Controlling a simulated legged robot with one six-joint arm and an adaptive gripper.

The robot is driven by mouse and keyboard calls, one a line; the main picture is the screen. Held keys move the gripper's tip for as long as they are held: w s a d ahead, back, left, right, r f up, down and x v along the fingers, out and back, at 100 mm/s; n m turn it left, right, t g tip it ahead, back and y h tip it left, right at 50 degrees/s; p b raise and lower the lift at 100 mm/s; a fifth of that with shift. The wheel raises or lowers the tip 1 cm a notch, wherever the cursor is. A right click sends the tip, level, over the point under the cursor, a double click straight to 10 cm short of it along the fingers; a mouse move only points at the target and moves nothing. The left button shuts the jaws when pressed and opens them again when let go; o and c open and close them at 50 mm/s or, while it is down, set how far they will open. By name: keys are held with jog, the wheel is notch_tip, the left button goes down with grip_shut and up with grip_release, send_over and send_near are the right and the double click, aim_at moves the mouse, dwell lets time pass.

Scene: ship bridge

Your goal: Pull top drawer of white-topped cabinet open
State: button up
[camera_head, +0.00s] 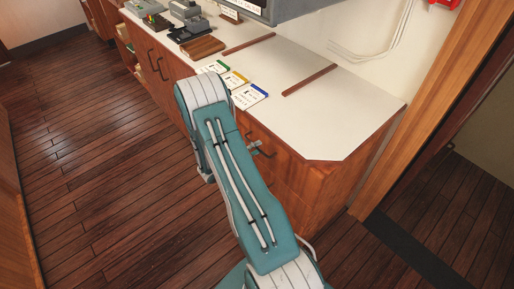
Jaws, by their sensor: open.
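The white-topped cabinet (335,120) runs along the right side, with brown wooden fronts below its pale top. A dark handle (266,153) shows on the top drawer (285,163) at the near end, just right of my arm. The drawer front looks flush with the cabinet. My teal and white arm covers part of the cabinet front. A small grey part of my gripper (254,147) shows past the arm's right edge, close beside the handle. The gripper is open; most of it is hidden, and I cannot tell whether it touches the handle.
Colored-edged cards (236,79), a brown block (203,47) and grey devices (186,10) sit on the top. Dark handles (158,67) mark doors farther left. The plank floor (100,160) at left is clear. A doorway frame (420,135) stands at right.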

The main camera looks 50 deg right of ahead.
jog(key=shift+d+f, duration=0.1)
jog(key=shift+d, duration=0.25)
grip_shut()
jog(key=shift+a, duration=0.25)
jog(key=f+v, duration=0.3)
jog(key=v, duration=1.2)
jog(key=a+f+v, duration=0.1)
jog(key=f+v, duration=0.2)
jog(key=v, duration=1.2)
jog(key=shift+a, duration=0.45)
jog(key=shift+f, duration=0.1)
